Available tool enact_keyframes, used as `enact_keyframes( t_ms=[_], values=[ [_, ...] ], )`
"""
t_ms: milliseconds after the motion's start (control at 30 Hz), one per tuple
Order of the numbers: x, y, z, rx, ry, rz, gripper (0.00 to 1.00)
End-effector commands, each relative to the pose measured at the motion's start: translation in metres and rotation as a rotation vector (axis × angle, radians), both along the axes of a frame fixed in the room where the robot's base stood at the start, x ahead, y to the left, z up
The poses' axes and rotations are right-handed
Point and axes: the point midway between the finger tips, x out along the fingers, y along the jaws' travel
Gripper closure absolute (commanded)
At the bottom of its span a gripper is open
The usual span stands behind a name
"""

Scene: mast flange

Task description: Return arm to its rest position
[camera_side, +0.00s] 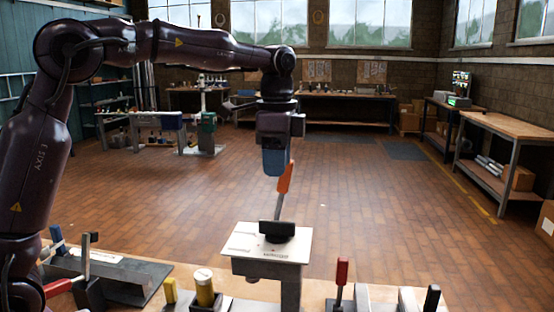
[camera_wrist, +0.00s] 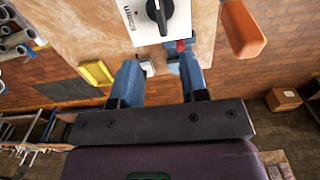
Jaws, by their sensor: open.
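My gripper (camera_side: 275,168) points down above the bench, with its blue fingers close to the top of an orange handle (camera_side: 285,178). In the wrist view the fingers (camera_wrist: 157,58) are apart with nothing held between them. The orange handle (camera_wrist: 245,30) lies outside them, to the right. In the side view its grey shaft leans slightly and runs down to a black fitting (camera_side: 277,229) on a white plate (camera_side: 250,243) on a grey stand. The wrist view shows the plate (camera_wrist: 177,20) with a black knob (camera_wrist: 158,14) on it.
A yellow block (camera_wrist: 96,73) shows in the wrist view. Workbenches line the far walls. The tiled floor between is clear.

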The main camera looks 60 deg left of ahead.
Motion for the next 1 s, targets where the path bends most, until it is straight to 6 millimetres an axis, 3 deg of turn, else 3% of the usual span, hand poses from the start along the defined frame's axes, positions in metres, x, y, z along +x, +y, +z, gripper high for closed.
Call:
enact_keyframes(
  t_ms=[500,600,667,733,867,1000],
  values=[
    [0.000,0.000,0.001,0.000,-0.001,0.007,0.60],
    [0.004,0.000,0.001,0.000,-0.021,0.063,0.60],
    [0.003,-0.001,-0.010,-0.003,-0.021,0.129,0.60],
    [-0.006,-0.001,-0.022,-0.003,-0.023,0.225,0.60],
    [-0.038,-0.005,-0.024,-0.003,-0.071,0.393,0.60],
    [-0.082,-0.010,-0.022,-0.017,-0.150,0.558,0.60]
  ],
)
